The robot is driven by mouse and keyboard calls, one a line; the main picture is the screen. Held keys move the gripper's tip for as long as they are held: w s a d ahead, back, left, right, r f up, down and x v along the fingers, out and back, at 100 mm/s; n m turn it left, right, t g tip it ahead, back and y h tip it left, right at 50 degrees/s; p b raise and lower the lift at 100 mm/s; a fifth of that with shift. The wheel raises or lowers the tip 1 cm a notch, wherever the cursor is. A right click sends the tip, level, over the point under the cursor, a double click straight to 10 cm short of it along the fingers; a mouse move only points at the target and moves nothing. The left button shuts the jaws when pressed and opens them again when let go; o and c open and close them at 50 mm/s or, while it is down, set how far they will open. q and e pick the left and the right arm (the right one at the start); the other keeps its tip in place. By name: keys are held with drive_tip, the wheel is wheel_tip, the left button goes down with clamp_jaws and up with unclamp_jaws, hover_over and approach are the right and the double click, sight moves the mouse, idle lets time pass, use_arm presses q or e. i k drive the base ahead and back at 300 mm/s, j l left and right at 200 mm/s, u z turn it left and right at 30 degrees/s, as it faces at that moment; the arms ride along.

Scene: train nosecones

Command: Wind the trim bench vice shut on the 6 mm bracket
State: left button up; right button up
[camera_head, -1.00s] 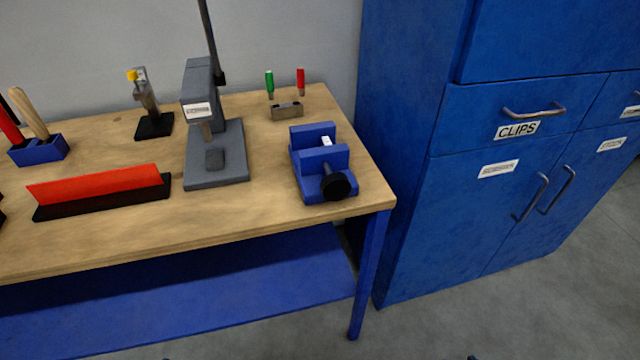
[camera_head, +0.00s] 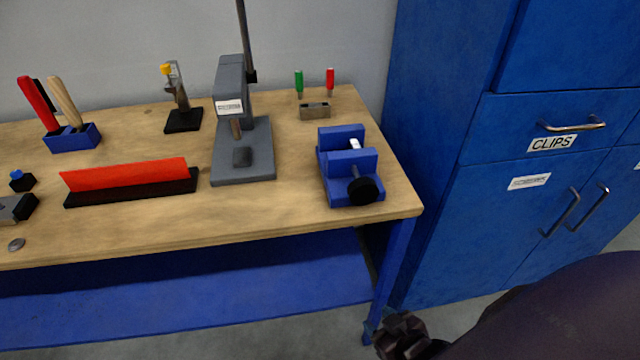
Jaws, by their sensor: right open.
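The blue bench vice (camera_head: 348,160) stands at the right end of the wooden bench, its black round handle (camera_head: 366,191) facing the front edge. A small pale piece (camera_head: 354,144), perhaps the bracket, shows at the vice's jaws; whether the jaws touch it cannot be told. My right gripper (camera_head: 400,338) is dark and low at the bottom of the view, in front of and below the bench's right corner, well apart from the vice. It is open and nothing shows in it. My left gripper is not in view.
A grey press (camera_head: 232,95) stands left of the vice, with a red bar (camera_head: 125,175) on a black base further left. Green and red drivers (camera_head: 314,110) stand behind the vice. The blue cabinet (camera_head: 450,130) is close on the right. The bench top (camera_head: 290,215) before the vice is clear.

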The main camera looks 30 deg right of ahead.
sight(363, 191)
drive_tip(key=l+u, duration=0.35)
drive_tip(key=k+l+u, duration=0.15)
drive_tip(key=l+u, duration=0.2)
drive_tip(key=k+l+u, duration=0.2)
drive_tip(key=l, duration=0.2)
drive_tip(key=k+l+u, duration=0.15)
drive_tip(key=l, duration=0.25)
drive_tip(key=k+l, duration=0.2)
drive_tip(key=l, duration=0.2)
drive_tip(key=k+l+u, duration=0.1)
drive_tip(key=l, duration=0.25)
drive_tip(key=k, duration=0.1)
